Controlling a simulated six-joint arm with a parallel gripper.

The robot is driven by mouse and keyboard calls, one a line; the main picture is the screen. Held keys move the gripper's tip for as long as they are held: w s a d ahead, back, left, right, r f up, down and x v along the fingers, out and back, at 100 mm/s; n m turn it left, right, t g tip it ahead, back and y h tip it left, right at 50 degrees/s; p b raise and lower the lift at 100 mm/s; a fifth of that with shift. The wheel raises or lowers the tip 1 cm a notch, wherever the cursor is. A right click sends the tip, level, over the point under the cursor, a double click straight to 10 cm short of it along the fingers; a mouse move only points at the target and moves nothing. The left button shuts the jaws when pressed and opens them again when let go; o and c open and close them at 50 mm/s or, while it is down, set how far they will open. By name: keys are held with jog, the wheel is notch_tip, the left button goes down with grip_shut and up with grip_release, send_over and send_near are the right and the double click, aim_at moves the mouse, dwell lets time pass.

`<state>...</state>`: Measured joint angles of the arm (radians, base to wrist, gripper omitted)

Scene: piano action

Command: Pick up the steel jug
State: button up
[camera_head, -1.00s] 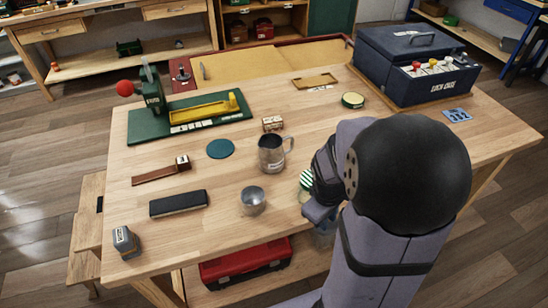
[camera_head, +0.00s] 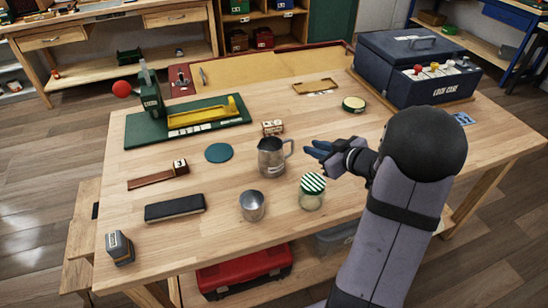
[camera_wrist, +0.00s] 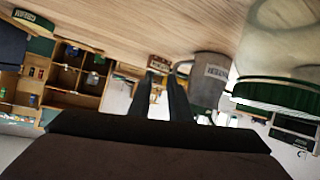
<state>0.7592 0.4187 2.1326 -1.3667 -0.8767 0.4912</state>
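The steel jug (camera_head: 271,158) stands upright near the middle of the wooden workbench, its handle on the right side facing my gripper. My gripper (camera_head: 311,149) is just right of the handle, low over the bench, with a small gap between them. In the wrist view my two fingers (camera_wrist: 161,75) are apart with nothing between them, so it is open. The jug also shows there (camera_wrist: 208,80), beside the right-hand finger, its handle near the fingertips. I cannot tell from this view whether finger and handle touch.
A glass jar with a green-striped lid (camera_head: 312,192) stands in front of my gripper. A small metal cup (camera_head: 252,205) is in front of the jug. A die-like wooden block (camera_head: 272,128) is behind the jug; a teal disc (camera_head: 219,153) is left. The dark blue case (camera_head: 420,75) stands back right.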

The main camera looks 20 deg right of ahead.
aim_at(284, 142)
jog(key=shift+s+a+r+y, duration=0.1)
jog(key=shift+s+a+y, duration=0.3)
jog(key=shift+a+y, duration=0.5)
jog(key=x, duration=0.6)
jog(key=shift+w, duration=0.4)
jog(key=shift+w+a, duration=0.1)
jog(key=shift+p+x, duration=0.3)
jog(key=shift+x, duration=2.2)
jog(key=shift+a, duration=0.15)
jog(key=shift+r, duration=0.1)
jog(key=shift+c, duration=0.4)
grip_shut()
